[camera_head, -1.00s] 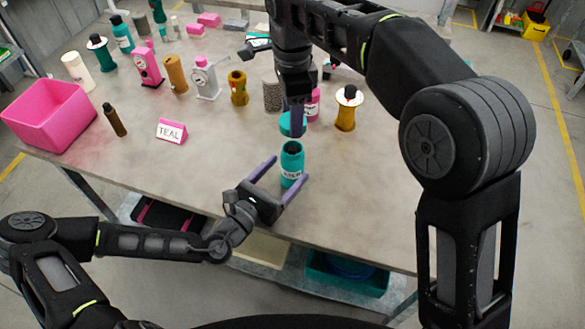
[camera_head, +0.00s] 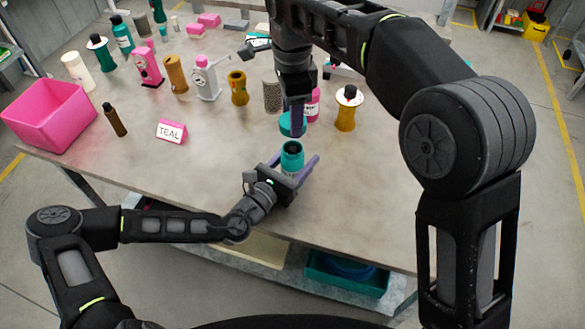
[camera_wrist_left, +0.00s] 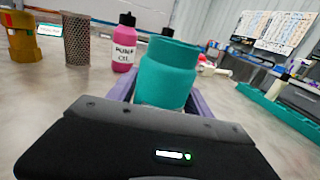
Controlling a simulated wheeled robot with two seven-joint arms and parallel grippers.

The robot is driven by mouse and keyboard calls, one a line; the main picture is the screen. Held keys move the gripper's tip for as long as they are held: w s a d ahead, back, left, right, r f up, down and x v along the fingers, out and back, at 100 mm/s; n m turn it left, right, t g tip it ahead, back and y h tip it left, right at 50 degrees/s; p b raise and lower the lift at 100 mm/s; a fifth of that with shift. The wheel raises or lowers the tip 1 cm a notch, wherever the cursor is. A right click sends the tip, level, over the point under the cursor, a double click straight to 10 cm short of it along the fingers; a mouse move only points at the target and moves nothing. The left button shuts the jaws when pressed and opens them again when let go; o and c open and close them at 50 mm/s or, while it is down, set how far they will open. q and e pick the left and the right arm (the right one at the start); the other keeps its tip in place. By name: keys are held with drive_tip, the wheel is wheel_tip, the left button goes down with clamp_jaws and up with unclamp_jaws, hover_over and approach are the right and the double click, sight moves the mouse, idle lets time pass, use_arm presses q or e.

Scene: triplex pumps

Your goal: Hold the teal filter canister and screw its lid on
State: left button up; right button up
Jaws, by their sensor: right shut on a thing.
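The teal canister (camera_head: 292,157) stands upright and open-topped near the table's front edge; it also fills the middle of the left wrist view (camera_wrist_left: 166,80). My left gripper (camera_head: 295,163) has its purple fingers on either side of the canister and is open around it. The canister hides parts of the fingers, and the palm hides its lower part in the wrist view. My right gripper (camera_head: 298,120) points down just behind and above the canister, shut on the teal lid (camera_head: 287,125). The lid is apart from the canister.
The table's left front is clear.

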use_arm(q)
clamp_jaws()
idle(0.4)
